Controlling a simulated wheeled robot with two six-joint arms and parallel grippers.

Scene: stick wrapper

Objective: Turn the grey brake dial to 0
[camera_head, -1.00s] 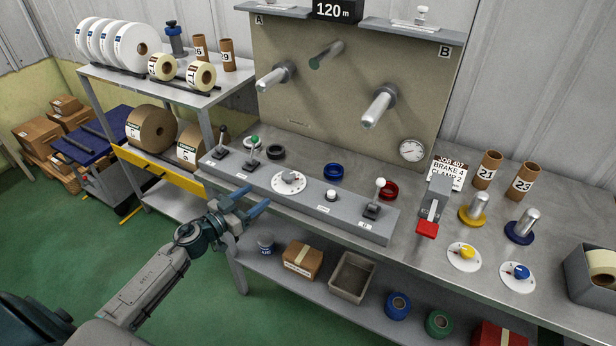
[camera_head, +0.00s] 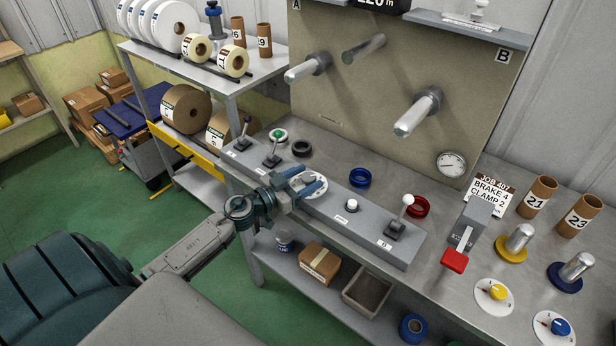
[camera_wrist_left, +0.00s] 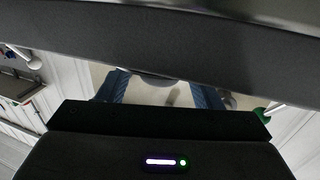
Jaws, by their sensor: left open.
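The grey brake dial (camera_head: 311,181) sits on a white round plate on the long grey control panel (camera_head: 345,207). My left gripper (camera_head: 312,180) is at the dial in the head view, its blue fingers apart and covering part of the knob and plate. The dial's pointer and marks cannot be read here. In the left wrist view the two blue fingers (camera_wrist_left: 158,90) stand apart, with their tips cut off by a dark band. I cannot tell whether the fingers touch the knob. My right gripper is not in view.
Levers (camera_head: 272,151) stand left of the dial, and a white button (camera_head: 352,204) and white-knobbed lever (camera_head: 400,214) stand to its right. A yellow dial (camera_head: 494,292) and blue dial (camera_head: 554,326) are at the right. A job card (camera_head: 490,194) reads BRAKE 4, CLAMP 2.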

